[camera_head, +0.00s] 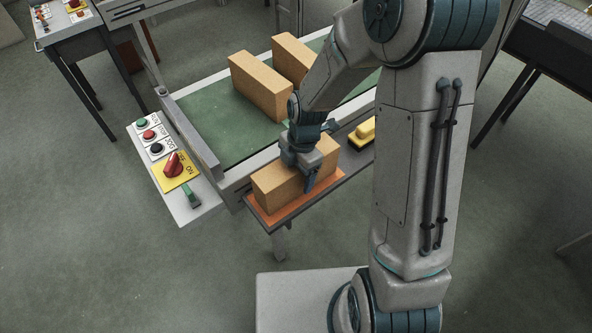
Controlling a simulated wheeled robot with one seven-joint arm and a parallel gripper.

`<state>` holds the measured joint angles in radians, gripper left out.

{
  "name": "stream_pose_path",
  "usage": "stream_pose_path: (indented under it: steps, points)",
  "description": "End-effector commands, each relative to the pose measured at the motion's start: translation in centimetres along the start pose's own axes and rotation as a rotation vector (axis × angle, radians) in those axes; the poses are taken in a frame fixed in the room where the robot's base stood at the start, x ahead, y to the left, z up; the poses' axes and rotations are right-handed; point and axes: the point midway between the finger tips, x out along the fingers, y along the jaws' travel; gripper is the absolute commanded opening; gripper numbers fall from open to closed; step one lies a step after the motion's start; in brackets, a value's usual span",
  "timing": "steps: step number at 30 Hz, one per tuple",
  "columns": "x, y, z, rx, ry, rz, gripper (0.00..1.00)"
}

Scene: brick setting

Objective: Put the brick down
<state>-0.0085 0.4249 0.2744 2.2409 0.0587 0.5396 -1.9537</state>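A tan brick (276,187) lies lengthwise on an orange tray (268,221) on a narrow stand at the front of the conveyor. My gripper (311,170) comes down over the brick from above, near its right half. One finger shows against the brick's near side. The far finger is mostly hidden, so I cannot tell whether the fingers press on the brick. The brick looks level and appears to rest on the tray; any small gap beneath it cannot be made out.
Two more tan bricks, a left one (262,86) and a right one (294,58), stand on the green conveyor belt (215,122). A control panel (176,172) with buttons and a red switch is at the left. A yellow object (363,131) lies right of the tray.

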Motion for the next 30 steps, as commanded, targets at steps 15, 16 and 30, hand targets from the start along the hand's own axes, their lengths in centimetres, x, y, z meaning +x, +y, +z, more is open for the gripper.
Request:
stream_pose_path:
  steps: [15,16,30]
  points:
    - [-6.2,0.1,0.1,0.002,-0.003,0.007,0.80]
    - [-6.9,0.1,0.0,0.003,-0.004,0.006,0.80]
    - [-12.7,-0.4,0.0,0.051,-0.012,0.005,0.80]
